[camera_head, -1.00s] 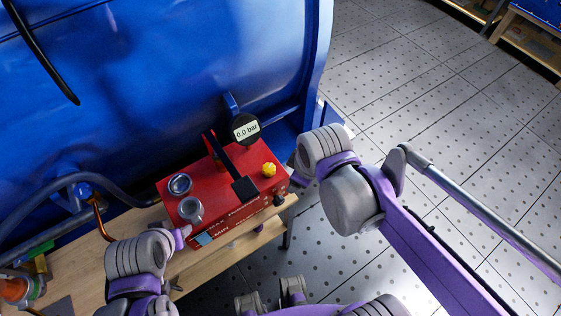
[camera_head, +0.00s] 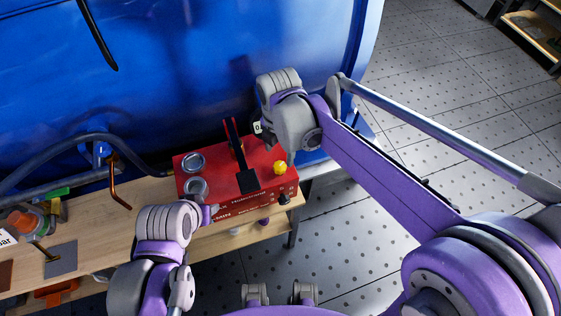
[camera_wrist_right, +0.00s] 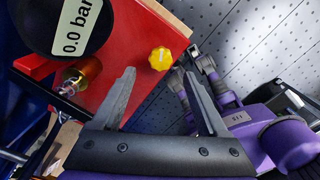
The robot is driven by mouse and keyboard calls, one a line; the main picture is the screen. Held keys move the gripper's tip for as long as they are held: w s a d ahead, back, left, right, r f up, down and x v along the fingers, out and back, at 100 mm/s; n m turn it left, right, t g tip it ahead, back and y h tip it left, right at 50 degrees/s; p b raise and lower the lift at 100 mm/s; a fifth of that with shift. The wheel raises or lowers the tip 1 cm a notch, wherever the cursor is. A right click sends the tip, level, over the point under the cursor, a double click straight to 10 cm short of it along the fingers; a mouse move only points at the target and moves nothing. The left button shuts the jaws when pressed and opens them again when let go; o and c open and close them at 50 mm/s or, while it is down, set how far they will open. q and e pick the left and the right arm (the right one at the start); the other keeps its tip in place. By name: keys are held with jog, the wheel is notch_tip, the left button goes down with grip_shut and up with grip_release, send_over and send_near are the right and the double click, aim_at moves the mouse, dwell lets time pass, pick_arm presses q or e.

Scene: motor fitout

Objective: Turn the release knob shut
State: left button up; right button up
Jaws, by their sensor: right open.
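The release knob, which I take to be the small yellow knob (camera_head: 280,167), sits on top of the red pump box (camera_head: 226,174) at its right end. In the right wrist view the yellow knob (camera_wrist_right: 160,59) lies just beyond the gap between my right fingertips. My right gripper (camera_wrist_right: 158,76) is open and empty, its two fingers apart. In the head view it is mostly hidden behind its wrist, above the knob. My left gripper (camera_head: 209,214) is at the front left of the box; its fingers are too hidden to read.
The gauge reads 0.0 bar (camera_wrist_right: 76,26) in the right wrist view. A black lever (camera_head: 235,145) rises from the box. Two metal caps are at its left. The wooden bench (camera_head: 85,228) holds tools at left; the blue tank (camera_head: 220,60) stands behind.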

aim_at(280, 165)
notch_tip(280, 165, down, 6)
jog(key=shift+d+f, duration=0.1)
grip_shut()
dwell(0.5)
